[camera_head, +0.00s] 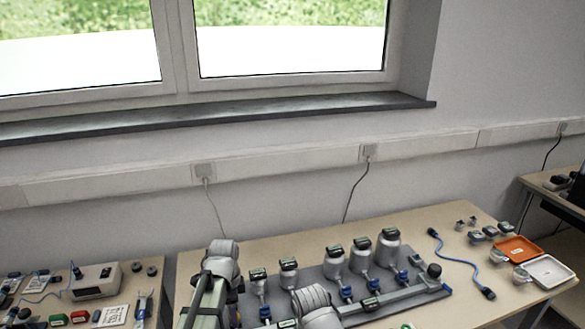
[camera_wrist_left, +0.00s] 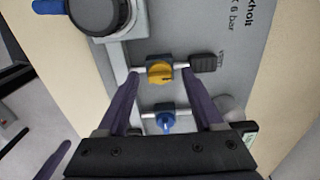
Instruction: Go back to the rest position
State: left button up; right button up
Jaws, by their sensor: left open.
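My left gripper (camera_wrist_left: 163,82) shows in the left wrist view with its two dark fingers spread apart. A yellow valve knob (camera_wrist_left: 160,72) lies between the fingertips in the picture, and a blue valve knob (camera_wrist_left: 165,122) shows between the fingers nearer the palm. I cannot tell whether the fingers touch anything. In the head view, grey arm parts of mine reach over the front of the table, and the left fingers are hard to make out. My right gripper is not visible.
A blue cable (camera_head: 457,258), an orange tray (camera_head: 519,247) and a white tray (camera_head: 551,270) lie at right. Another table with a white device (camera_head: 95,281) is at left.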

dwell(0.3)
pick_arm(q)
notch_tip(320, 180, up, 8)
jog(key=p, duration=0.8)
jog(key=shift+f, duration=0.1)
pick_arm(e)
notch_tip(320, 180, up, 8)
pick_arm(q)
notch_tip(320, 180, down, 9)
jog(key=b, duration=0.8)
jog(key=shift+b, duration=0.4)
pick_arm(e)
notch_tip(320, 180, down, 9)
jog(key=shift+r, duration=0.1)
pick_arm(q)
jog(key=shift+r+n+p, duration=0.45)
jog(key=shift+r+n, duration=0.05)
jog(key=shift+r, duration=0.05)
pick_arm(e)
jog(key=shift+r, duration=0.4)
pick_arm(q)
jog(key=n, duration=1.1)
jog(key=shift+n, duration=0.4)
jog(key=n, duration=0.4)
